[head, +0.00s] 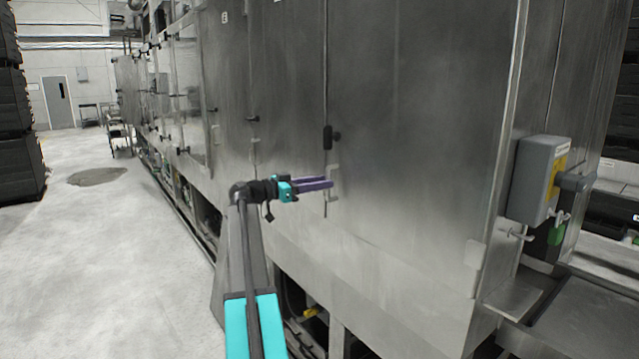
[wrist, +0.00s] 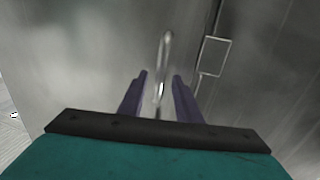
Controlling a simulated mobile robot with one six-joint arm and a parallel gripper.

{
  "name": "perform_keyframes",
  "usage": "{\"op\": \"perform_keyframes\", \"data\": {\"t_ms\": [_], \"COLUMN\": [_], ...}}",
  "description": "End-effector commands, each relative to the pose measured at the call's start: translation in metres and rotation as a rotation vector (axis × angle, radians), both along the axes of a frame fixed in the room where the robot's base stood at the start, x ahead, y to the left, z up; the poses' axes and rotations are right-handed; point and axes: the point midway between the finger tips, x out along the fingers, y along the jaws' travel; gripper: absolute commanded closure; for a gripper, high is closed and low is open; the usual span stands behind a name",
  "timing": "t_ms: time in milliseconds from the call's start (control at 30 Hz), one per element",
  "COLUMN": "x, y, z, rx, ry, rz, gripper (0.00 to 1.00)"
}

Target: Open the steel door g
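A tall steel door (head: 425,130) fills the middle right of the head view and looks shut. I cannot read a letter on it. A slim upright bar handle (head: 334,183) sits by its left seam. My gripper (head: 329,184) reaches to this handle from the left, with its purple fingers level. In the wrist view my gripper (wrist: 160,76) is open, with a gap between the fingers. The handle (wrist: 164,60) lines up with that gap, and its lower end shows between the fingertips. I see no finger pressed on it; the exact depth is unclear.
A black latch (head: 327,137) sits on the seam above the handle. A grey control box (head: 535,180) stands out at the right end of the machine. More steel panels (head: 230,80) run off to the left. The floor (head: 110,240) at left is clear; dark stacked crates (head: 18,130) stand beyond.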

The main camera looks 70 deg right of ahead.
Motion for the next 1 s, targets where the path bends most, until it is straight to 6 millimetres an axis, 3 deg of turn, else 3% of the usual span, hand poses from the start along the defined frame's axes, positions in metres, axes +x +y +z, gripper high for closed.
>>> {"op": "perform_keyframes", "data": {"t_ms": [133,300,767,1000], "x": [0.000,0.000,0.002,0.009], "y": [0.000,0.000,0.005,0.022], "z": [0.000,0.000,0.000,-0.001], "rx": [0.000,0.000,-0.001,-0.001], "ry": [0.000,0.000,0.001,0.000], "rz": [0.000,0.000,0.009,0.044], "gripper": [0.71,0.99,1.00,1.00]}}
